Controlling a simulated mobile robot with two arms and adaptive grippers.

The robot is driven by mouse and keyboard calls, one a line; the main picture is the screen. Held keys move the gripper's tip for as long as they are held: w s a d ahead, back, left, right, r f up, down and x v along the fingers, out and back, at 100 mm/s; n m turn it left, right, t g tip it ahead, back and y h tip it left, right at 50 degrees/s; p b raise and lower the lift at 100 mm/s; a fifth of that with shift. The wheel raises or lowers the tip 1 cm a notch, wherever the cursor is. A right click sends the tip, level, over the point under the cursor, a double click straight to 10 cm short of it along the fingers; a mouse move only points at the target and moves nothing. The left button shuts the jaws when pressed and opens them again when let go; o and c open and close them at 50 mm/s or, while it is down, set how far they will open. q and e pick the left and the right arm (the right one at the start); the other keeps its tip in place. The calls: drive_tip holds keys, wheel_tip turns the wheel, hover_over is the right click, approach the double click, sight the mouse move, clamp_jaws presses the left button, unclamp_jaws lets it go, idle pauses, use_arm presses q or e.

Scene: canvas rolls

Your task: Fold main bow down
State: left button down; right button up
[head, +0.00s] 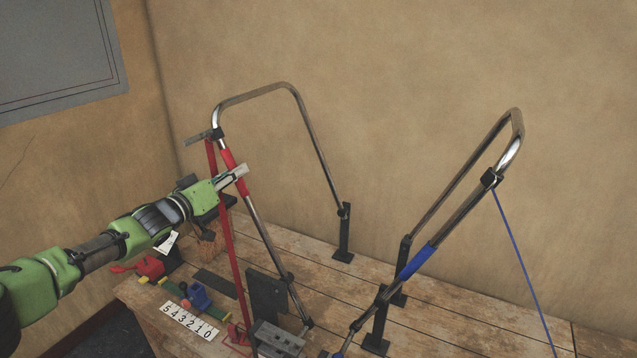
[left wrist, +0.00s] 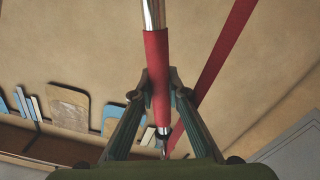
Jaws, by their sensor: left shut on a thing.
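Two bent metal bows stand on the wooden bench. The left bow (head: 318,146) is upright and has a red sleeve (head: 227,158) on its front leg. A red strap (head: 226,225) runs down beside that leg. My left gripper (head: 243,171) is shut on the red sleeve. In the left wrist view the sleeve (left wrist: 157,75) passes between the fingertips of my left gripper (left wrist: 160,92). The right bow (head: 452,195) is raised and leans right, with a blue sleeve (head: 418,262) and a thin blue strap (head: 522,265). The pictures do not say which is the main bow. My right gripper is out of view.
The bench (head: 480,325) holds a number strip (head: 190,322), a blue clamp-like part (head: 197,294), a red part (head: 150,266) and a grey block (head: 278,338) near the left bow's foot. A wall stands close behind. The bench's right part looks clear.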

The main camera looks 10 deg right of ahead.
use_arm(q)
drive_tip(key=shift+w+a+f, duration=0.35)
drive_tip(key=shift+a+f, duration=0.15)
drive_tip(key=shift+f, duration=0.05)
